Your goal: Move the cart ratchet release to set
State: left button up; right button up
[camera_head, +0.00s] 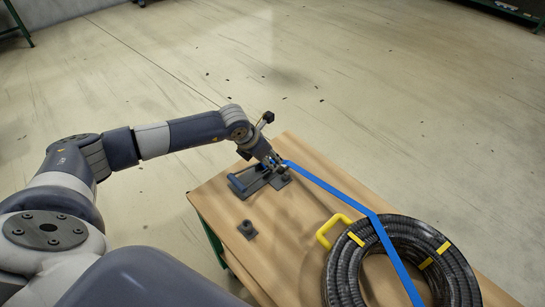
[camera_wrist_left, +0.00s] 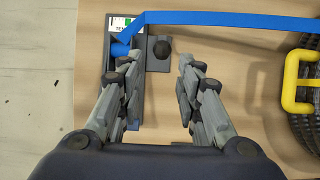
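The cart ratchet (camera_head: 250,183), a dark grey unit with blue parts, sits near the far left corner of the wooden cart top. The left finger hides part of the ratchet. My right gripper is out of view.
A black hose coil (camera_head: 346,272) with yellow ties lies on the cart top (camera_head: 294,229). A yellow handle (camera_head: 324,238) stands beside it. A small dark block (camera_head: 247,230) sits near the cart's left edge. The floor around the cart is open.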

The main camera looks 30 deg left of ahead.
aim_at(280, 168)
pick_arm(q)
jog(key=shift+b+x, duration=1.8)
jog(key=shift+x, duration=0.95)
jog(key=b+x, duration=0.2)
jog(key=x, duration=0.1)
jog(key=shift+d+r, duration=0.1)
jog(key=shift+d, duration=0.1)
jog(key=shift+r, duration=0.1)
jog(key=shift+f+b, duration=0.25)
jog(key=shift+b, duration=0.1)
jog(key=shift+w, duration=0.1)
jog(key=shift+c, duration=0.4)
